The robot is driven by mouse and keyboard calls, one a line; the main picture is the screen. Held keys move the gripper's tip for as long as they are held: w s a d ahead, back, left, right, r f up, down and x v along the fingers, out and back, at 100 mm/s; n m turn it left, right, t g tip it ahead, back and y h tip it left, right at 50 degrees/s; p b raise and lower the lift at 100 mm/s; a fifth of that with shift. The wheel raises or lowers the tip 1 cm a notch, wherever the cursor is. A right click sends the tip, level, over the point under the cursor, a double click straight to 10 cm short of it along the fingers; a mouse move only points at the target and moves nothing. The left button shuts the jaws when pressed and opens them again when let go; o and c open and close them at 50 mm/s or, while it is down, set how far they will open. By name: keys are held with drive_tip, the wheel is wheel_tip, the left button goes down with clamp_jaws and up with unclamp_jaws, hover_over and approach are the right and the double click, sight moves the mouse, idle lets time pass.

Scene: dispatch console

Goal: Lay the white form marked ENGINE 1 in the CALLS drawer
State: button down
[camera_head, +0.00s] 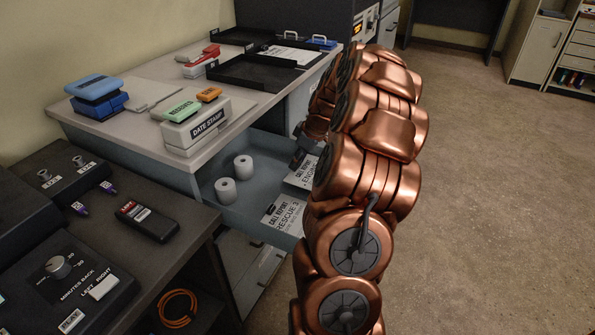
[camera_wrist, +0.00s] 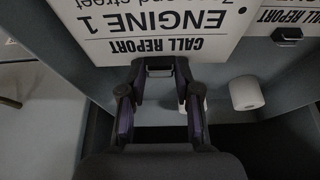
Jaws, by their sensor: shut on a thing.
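The white form marked ENGINE 1 (camera_head: 301,173) is at the open drawer's far right side, partly hidden by my arm. In the wrist view the form (camera_wrist: 150,30) fills the top, its print upside down. My gripper (camera_wrist: 160,78) is shut on the small dark clip at the form's edge; in the head view my gripper (camera_head: 299,158) shows only partly beside my arm. The open grey-blue drawer (camera_head: 248,202) lies under the form. I cannot tell whether the form touches its floor. No CALLS label is readable.
A RESCUE 3 call report (camera_head: 286,215) lies in the drawer near its front, with a clip (camera_wrist: 287,35). Two white rolls (camera_head: 243,167) stand toward the left. The desktop above holds a date stamp (camera_head: 196,132) and black trays (camera_head: 255,72). A dark console (camera_head: 75,285) stands at left.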

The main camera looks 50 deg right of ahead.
sight(299, 167)
drive_tip(key=shift+f, duration=1.85)
drive_tip(key=shift+f, duration=0.1)
drive_tip(key=c, duration=0.8)
unclamp_jaws()
drive_tip(key=v, duration=1.2)
drive_tip(key=shift+d, duration=0.1)
